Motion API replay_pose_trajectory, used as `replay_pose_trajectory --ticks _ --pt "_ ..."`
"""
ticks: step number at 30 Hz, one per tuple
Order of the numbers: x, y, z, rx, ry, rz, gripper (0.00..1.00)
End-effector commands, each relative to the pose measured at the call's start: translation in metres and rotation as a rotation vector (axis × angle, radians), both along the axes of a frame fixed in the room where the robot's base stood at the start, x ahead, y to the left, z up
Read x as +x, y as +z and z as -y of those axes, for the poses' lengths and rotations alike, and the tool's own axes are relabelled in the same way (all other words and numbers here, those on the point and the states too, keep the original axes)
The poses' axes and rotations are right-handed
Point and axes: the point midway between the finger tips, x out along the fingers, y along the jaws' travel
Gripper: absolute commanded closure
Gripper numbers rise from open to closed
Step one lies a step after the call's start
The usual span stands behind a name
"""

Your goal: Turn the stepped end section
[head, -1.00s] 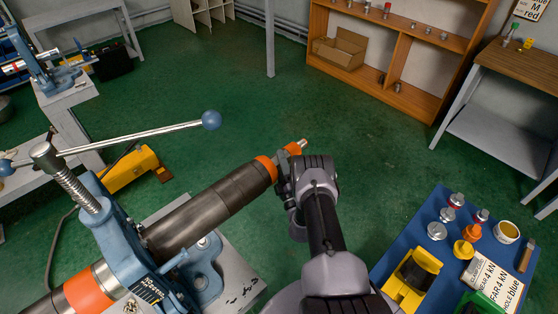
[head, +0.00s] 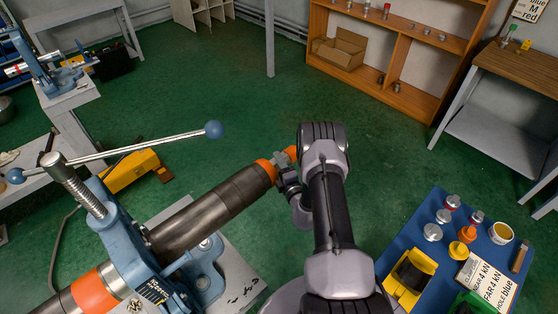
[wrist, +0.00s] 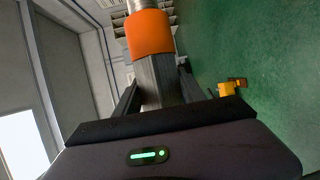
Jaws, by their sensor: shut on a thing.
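The stepped end section (head: 281,160) is the narrow outer end of a dark pipe (head: 205,212), just beyond an orange band (head: 265,169). In the wrist view it shows a grey flat-sided part (wrist: 157,82), an orange part (wrist: 150,34) and a silvery part at the top edge. My gripper (wrist: 158,90) is shut on the grey part, one finger on each side. In the head view my wrist hides most of the gripper and the outer tip of the section. The pipe lies tilted in a blue vise (head: 130,235) at the lower left.
A long vise handle with a blue ball (head: 214,130) reaches above the pipe. A blue-topped table (head: 408,246) with caps, a yellow block and cards stands at lower right. The green floor beyond the pipe is clear up to an orange shelf (head: 375,75).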

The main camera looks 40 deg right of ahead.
Motion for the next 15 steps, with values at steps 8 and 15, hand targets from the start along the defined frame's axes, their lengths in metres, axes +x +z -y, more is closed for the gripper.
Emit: replay_pose_trajectory --ticks 8,15 --pt "0.0012 0.0070 0.0010 -0.031 -0.002 -0.209 0.93" --pt "0.0017 0.0053 0.0006 -0.049 -0.001 -0.335 0.93"
